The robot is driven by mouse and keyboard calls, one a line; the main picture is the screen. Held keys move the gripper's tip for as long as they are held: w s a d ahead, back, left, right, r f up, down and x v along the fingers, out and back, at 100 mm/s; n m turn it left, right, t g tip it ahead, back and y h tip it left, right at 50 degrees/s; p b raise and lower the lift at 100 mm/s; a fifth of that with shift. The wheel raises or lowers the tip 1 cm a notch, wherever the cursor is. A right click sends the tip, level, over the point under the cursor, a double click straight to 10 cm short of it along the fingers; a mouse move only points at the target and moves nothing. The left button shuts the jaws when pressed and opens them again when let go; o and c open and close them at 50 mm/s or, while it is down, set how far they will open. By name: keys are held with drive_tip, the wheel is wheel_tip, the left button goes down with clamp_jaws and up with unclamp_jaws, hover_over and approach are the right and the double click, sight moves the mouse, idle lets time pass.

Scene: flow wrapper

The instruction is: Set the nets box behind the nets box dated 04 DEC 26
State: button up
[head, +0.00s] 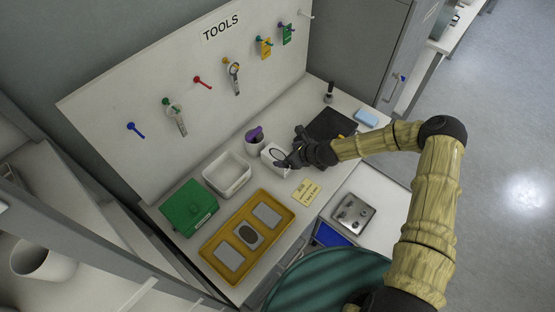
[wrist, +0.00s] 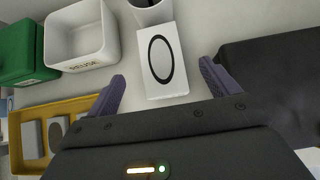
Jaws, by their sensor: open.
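A white box with a black oval outline (head: 270,152) stands on the bench in front of my gripper (head: 292,158). In the wrist view the same white box (wrist: 163,88) lies between the two spread fingers of my gripper (wrist: 163,80), with clear space on both sides. My gripper is open and holds nothing. I cannot read a date or the word nets on any box. I cannot tell which thing is the box dated 04 DEC 26.
A cup with a purple item (head: 254,140) stands directly behind the white box. A white REUSE bin (head: 228,187), a green box (head: 187,208) and a yellow tray (head: 206,248) are to the left. A dark pad (head: 330,122) lies right. A yellow note (head: 306,193) is in front.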

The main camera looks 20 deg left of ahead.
sight(278, 155)
drive_tip(key=shift+p+x, duration=1.5)
drive_tip(key=shift+x, duration=1.1)
drive_tip(key=shift+d+f, duration=0.15)
drive_tip(key=shift+d, duration=0.1)
drive_tip(key=c, duration=1.5)
wheel_tip(278, 155, up, 10)
drive_tip(key=b, duration=0.4)
drive_tip(key=shift+a, duration=0.1)
